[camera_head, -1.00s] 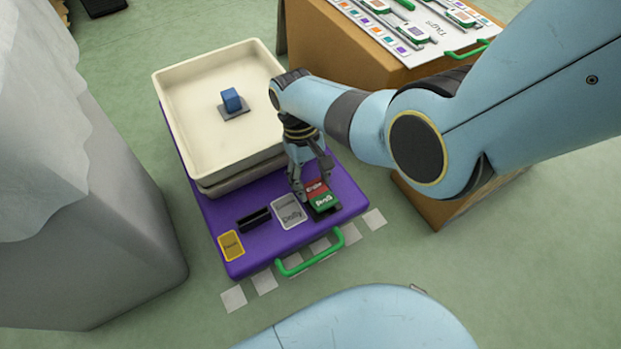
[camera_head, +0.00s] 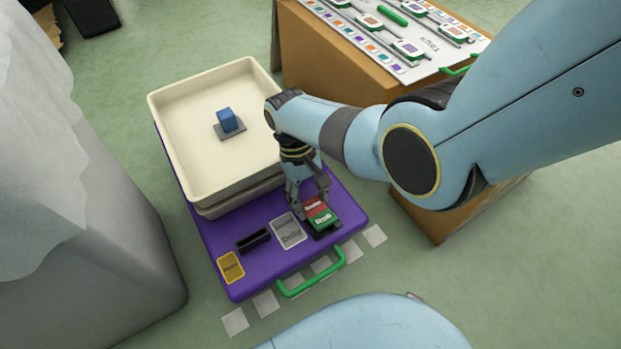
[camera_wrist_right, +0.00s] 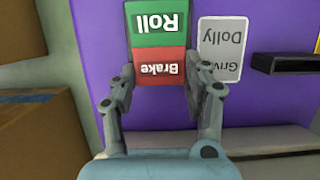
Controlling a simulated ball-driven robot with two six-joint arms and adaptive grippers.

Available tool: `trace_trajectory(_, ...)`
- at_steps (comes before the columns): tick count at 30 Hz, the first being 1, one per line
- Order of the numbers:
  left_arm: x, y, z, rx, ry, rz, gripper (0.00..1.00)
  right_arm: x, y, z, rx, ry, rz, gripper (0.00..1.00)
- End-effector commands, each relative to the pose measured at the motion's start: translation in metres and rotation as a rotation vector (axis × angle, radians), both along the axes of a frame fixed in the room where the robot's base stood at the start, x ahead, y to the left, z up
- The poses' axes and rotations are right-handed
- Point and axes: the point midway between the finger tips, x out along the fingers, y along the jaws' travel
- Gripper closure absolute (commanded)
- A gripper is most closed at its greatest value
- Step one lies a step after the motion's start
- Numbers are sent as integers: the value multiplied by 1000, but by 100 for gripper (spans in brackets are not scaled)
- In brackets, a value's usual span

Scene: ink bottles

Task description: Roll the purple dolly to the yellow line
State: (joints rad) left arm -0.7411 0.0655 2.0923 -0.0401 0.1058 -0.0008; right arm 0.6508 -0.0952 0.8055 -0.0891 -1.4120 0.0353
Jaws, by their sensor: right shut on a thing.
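The purple dolly (camera_head: 213,259) stands on the green floor, carrying stacked cream trays (camera_head: 178,185) and a green handle (camera_head: 312,281) at its near edge. A red and green block (camera_head: 325,220) marked Brake and Roll sits on its deck. My right gripper (camera_head: 311,200) reaches down to this block. In the right wrist view, the fingers (camera_wrist_right: 162,92) are closed at both sides of the red Brake part (camera_wrist_right: 160,67); the green Roll part (camera_wrist_right: 160,22) lies beyond them. I cannot make out a yellow line. My left gripper is not in view.
A blue cube (camera_head: 227,120) stands on a grey plate in the top tray. A covered grey block (camera_head: 120,270) stands left of the dolly, a brown cabinet (camera_head: 345,70) with a slider board behind right. Pale floor squares (camera_head: 235,321) lie along the near edge.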

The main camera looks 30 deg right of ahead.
Motion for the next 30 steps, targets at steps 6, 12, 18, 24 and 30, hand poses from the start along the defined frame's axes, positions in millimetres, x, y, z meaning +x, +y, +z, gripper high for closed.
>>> trace_trajectory(6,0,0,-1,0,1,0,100,25,-2,7,-6,-57,-2,100)
trace_trajectory(12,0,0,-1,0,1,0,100,25,-2,7,-7,-57,-1,100)
trace_trajectory(18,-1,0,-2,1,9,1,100,24,-3,7,-7,-57,-1,50)
trace_trajectory(24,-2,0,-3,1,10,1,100,24,-3,7,-6,-56,-2,27)
trace_trajectory(30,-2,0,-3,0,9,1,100,24,-2,7,-5,-56,-3,27)
